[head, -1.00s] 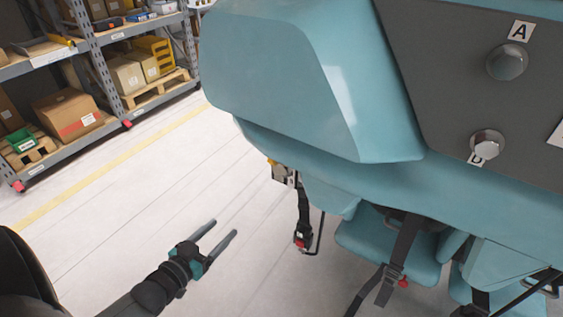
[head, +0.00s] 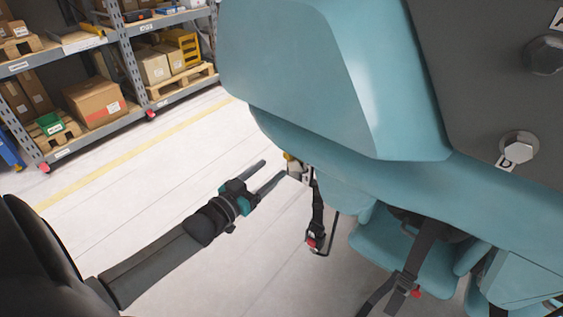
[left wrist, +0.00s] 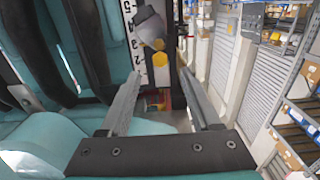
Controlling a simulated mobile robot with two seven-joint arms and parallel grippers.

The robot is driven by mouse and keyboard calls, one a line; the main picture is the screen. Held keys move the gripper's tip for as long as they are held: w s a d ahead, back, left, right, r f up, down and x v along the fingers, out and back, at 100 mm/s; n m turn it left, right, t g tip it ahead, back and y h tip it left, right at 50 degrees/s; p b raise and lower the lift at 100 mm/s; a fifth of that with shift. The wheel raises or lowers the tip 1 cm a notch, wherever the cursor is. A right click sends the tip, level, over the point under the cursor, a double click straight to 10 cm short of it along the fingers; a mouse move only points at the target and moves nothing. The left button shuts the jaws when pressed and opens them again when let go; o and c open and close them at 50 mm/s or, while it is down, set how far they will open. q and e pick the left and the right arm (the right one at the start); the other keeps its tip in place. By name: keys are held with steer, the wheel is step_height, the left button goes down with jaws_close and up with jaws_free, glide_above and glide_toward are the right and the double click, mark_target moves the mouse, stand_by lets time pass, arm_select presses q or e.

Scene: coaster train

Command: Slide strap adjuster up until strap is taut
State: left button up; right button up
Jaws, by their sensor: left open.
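My left gripper (head: 275,169) is open and empty, with its fingertips just left of the teal seat's (head: 350,125) lower edge. Close to the fingertips is a small fitting with a yellow part (head: 293,164). A dark strap (head: 317,200) hangs below it, with a red-marked buckle at its end. In the left wrist view, the open fingers (left wrist: 160,88) point toward a white numbered scale (left wrist: 132,45). A grey block (left wrist: 149,28) with a yellow hexagonal part stands beside the scale; I cannot tell whether it is the strap adjuster. My right gripper is not in view.
Dark seat straps (left wrist: 92,45) lie left of the fingers in the left wrist view. Another strap (head: 413,255) hangs lower right in the head view. Shelving with boxes (head: 97,102) stands at the far left. The pale floor between is clear.

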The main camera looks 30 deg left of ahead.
mark_target(286, 157)
arm_select(q)
steer(key=shift+w+d+b, duration=0.15)
steer(key=shift+w+b, duration=0.15)
steer(key=shift+w, duration=1.15)
steer(key=shift+w+d+b, duration=0.1)
steer(key=shift+w+b, duration=0.2)
steer(key=shift+w, duration=1.15)
jaws_close()
